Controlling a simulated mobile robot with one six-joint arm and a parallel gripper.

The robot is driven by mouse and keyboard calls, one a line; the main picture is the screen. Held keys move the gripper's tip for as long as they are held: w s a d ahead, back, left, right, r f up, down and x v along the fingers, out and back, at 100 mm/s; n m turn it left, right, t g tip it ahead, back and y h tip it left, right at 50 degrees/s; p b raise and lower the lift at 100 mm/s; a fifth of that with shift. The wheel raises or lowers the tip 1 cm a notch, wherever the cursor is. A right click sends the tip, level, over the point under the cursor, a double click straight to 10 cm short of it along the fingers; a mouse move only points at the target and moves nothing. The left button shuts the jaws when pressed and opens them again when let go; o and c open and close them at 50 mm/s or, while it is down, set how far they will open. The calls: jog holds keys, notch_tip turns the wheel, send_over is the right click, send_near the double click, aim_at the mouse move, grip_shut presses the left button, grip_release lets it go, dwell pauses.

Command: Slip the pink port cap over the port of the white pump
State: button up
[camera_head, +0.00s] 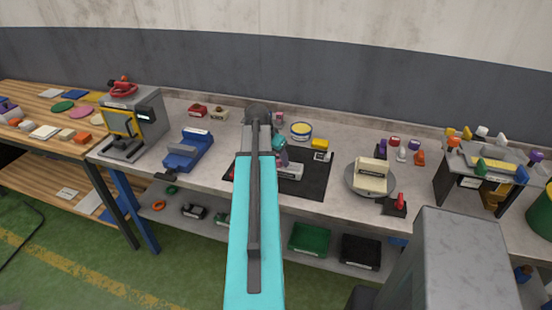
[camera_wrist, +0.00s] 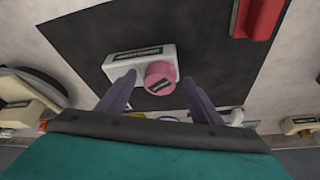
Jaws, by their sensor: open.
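The white pump (camera_wrist: 122,66) is a pale block with a dark label, lying on the black mat. In the head view the pump (camera_head: 291,172) is partly hidden by my arm. The pink port cap (camera_wrist: 160,71) is a short cylinder with a dark label, at the pump's right part in the wrist view. It overlaps the pump there, and I cannot tell whether it sits on the port, which is hidden. My gripper (camera_wrist: 160,77) is open, with one purple finger on each side of the cap. Contact between the fingers and cap cannot be seen.
The black mat (camera_head: 318,185) has clear room to the right of the pump. A yellow-topped tin (camera_head: 301,130) and a yellow block (camera_head: 319,144) stand behind it. A round turntable (camera_head: 371,189) with a cream box is at right, and a blue vise (camera_head: 187,148) at left.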

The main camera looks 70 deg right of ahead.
jog(key=b+v, duration=0.3)
jog(key=v, duration=1)
jog(key=shift+r, duration=0.2)
dwell(0.5)
